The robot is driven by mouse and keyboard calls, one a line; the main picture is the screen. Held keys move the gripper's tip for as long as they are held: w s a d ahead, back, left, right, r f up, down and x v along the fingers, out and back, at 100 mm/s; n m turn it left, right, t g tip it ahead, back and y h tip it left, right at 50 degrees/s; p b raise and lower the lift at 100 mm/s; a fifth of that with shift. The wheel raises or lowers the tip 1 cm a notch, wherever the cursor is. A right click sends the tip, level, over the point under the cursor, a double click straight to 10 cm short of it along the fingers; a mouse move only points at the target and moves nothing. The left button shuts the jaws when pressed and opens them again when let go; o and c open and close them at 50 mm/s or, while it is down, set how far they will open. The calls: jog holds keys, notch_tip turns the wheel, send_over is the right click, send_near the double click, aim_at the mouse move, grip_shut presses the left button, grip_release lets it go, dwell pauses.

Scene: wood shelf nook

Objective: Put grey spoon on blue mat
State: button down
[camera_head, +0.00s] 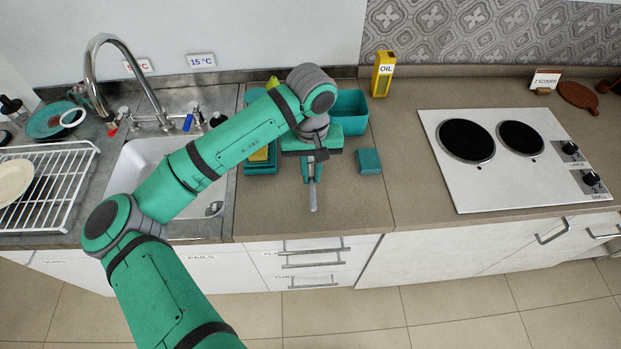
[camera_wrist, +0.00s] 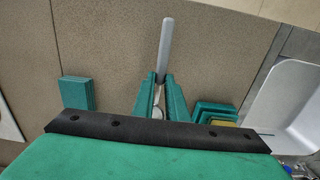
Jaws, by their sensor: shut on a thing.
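My gripper (camera_head: 311,172) is shut on the grey spoon (camera_head: 313,201) over the brown counter. In the wrist view the spoon's grey handle (camera_wrist: 166,45) sticks out past the teal fingertips (camera_wrist: 160,82), and its other end lies between the fingers, partly hidden. I cannot tell how high the spoon is above the counter. I see no plainly blue mat. A flat teal rectangular piece (camera_head: 369,161) lies on the counter just right of my gripper; it also shows at left in the wrist view (camera_wrist: 77,93). I cannot tell whether it is the mat.
Left of my gripper is a teal holder (camera_head: 260,170) with a yellow piece in it. A teal bin (camera_head: 350,112) and a yellow oil box (camera_head: 383,73) stand behind. The sink (camera_head: 150,155) is left, the hob (camera_head: 515,190) right. The counter's front right is clear.

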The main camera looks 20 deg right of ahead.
aim_at(312, 177)
jog(key=f, duration=0.3)
jog(key=shift+w+f, duration=0.3)
jog(key=shift+f, duration=0.05)
jog(key=shift+w, duration=0.1)
jog(key=shift+a+f, duration=0.1)
jog(key=shift+a, duration=0.05)
jog(key=c, duration=2.2)
grip_release()
jog(key=shift+a, duration=0.1)
jog(key=o, duration=0.4)
jog(key=shift+o, duration=0.2)
jog(key=shift+s+d, duration=0.2)
jog(key=shift+d, duration=0.2)
